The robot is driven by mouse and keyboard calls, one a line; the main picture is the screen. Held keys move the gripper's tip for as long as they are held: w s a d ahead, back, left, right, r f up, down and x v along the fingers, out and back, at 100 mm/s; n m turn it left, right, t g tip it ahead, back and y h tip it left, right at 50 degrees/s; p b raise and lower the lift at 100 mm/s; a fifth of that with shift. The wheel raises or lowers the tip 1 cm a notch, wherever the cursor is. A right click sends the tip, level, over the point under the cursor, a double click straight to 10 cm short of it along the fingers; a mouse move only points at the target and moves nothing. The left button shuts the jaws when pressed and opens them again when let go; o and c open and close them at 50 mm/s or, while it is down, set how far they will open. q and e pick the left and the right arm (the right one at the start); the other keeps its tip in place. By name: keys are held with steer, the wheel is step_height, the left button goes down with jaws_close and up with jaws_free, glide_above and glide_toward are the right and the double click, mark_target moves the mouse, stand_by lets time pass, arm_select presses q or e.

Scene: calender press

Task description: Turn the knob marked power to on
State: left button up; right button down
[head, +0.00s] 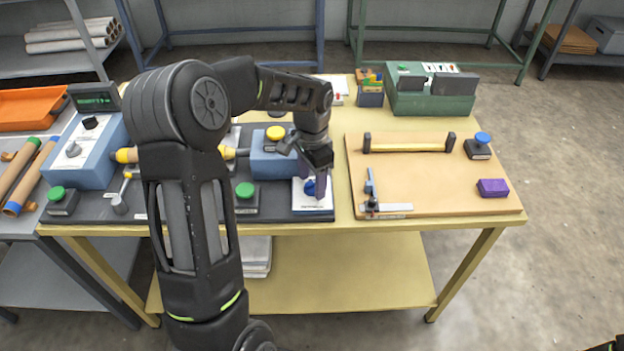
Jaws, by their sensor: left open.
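A blue knob (310,187) sits on a white plate (325,202) at the right end of a dark grey base. The plate bears a small dark label at its front edge, too small to read. My left gripper (312,184) points down at this knob with open fingers, one on each side of it. The fingers partly cover the knob, so its pointing direction and any contact are unclear. A blue box (103,163) at the left carries a black knob (90,122) and a grey knob (73,148). Their markings are too small to read.
A wooden board (430,185) with a handle, a clamp, a blue-topped button and a purple block lies to the right. A green machine (432,100) stands behind. My left arm hides the base's middle.

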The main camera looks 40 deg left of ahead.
mark_target(312, 183)
arm_select(q)
step_height(312, 183, up, 8)
steer(key=shift+f+b, duration=0.15)
steer(key=shift+b, duration=0.3)
steer(key=shift+f, duration=0.1)
stand_by(0.3)
